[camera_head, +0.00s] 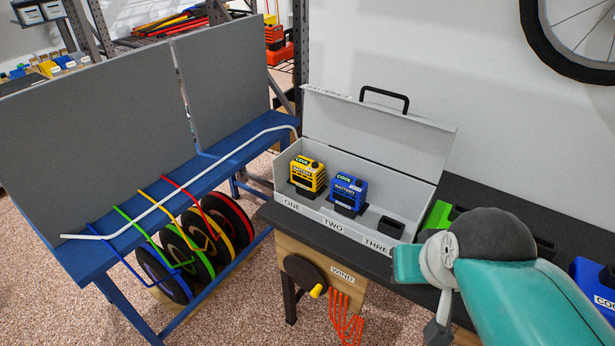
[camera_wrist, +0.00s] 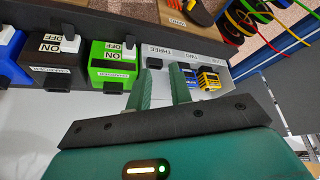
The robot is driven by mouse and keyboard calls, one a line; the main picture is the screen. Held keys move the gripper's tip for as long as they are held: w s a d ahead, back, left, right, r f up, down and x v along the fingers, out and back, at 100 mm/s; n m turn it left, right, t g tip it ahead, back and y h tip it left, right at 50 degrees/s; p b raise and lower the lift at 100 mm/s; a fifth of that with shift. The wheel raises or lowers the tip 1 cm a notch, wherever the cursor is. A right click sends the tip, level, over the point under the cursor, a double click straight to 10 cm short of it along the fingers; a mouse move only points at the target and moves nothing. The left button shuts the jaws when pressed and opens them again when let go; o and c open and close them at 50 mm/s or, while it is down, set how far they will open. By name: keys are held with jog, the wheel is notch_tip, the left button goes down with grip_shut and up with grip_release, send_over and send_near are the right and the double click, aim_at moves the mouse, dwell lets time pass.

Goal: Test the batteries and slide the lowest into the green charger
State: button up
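The grey battery case (camera_head: 358,235) stands open on the dark bench, with slots labelled ONE, TWO and THREE. A yellow battery (camera_head: 307,174) stands in slot ONE and a blue battery (camera_head: 346,193) in slot TWO. Slot THREE (camera_head: 391,228) holds no battery. The green charger (camera_head: 437,214) is mostly hidden by my arm in the head view. In the wrist view the green charger (camera_wrist: 112,70) shows its switch and lies left of my fingers. My gripper (camera_wrist: 161,78) has its two green fingers apart with nothing seen between them.
In the wrist view a black charger (camera_wrist: 55,58) and a blue charger (camera_wrist: 10,45) sit left of the green one. A blue object with a partly cut label (camera_head: 592,285) is at the right edge. A blue rack with coloured-rimmed wheels (camera_head: 170,255) stands left of the bench.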

jog(key=shift+c, duration=0.4)
grip_shut()
dwell(1.2)
